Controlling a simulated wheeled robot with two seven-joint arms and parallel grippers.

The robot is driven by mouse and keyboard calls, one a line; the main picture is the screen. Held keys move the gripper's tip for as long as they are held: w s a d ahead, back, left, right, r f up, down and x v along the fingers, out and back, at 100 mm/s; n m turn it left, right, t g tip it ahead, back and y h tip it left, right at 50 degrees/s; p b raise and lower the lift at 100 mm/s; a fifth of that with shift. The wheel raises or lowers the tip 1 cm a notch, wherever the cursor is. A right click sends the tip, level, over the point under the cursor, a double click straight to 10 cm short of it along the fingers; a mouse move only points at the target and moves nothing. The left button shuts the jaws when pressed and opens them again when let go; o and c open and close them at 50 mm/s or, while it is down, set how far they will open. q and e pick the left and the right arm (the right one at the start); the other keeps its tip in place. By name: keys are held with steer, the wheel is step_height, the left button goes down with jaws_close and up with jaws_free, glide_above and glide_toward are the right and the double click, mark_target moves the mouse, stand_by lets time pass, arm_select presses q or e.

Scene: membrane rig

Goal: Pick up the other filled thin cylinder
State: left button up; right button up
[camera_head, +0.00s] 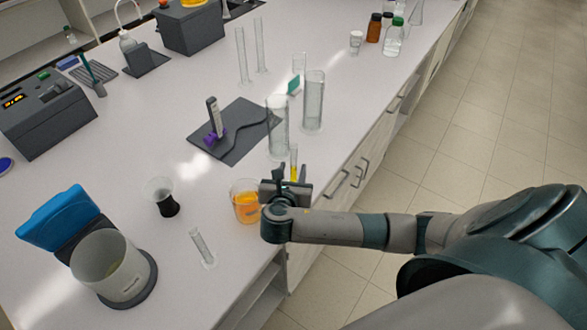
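A thin clear cylinder with yellow liquid (294,162) stands upright near the table's right edge. My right gripper (291,173) is low beside it, its fingers pointing away from me. The fingers look apart, with the cylinder showing between or just behind them; I cannot tell whether they touch it. The cylinder's lower part is hidden by the gripper. My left gripper is not in view.
A beaker of orange liquid (245,208) stands just left of my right gripper. Wide clear cylinders (278,130) (313,103) stand behind it. A small empty cylinder (203,248) and a dark-bottomed flask (165,203) are nearer. The table's right edge is close.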

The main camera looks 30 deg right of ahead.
mark_target(293, 167)
steer(key=shift+p+x, duration=0.5)
steer(key=shift+x, duration=1.15)
steer(key=shift+r, duration=0.1)
jaws_close()
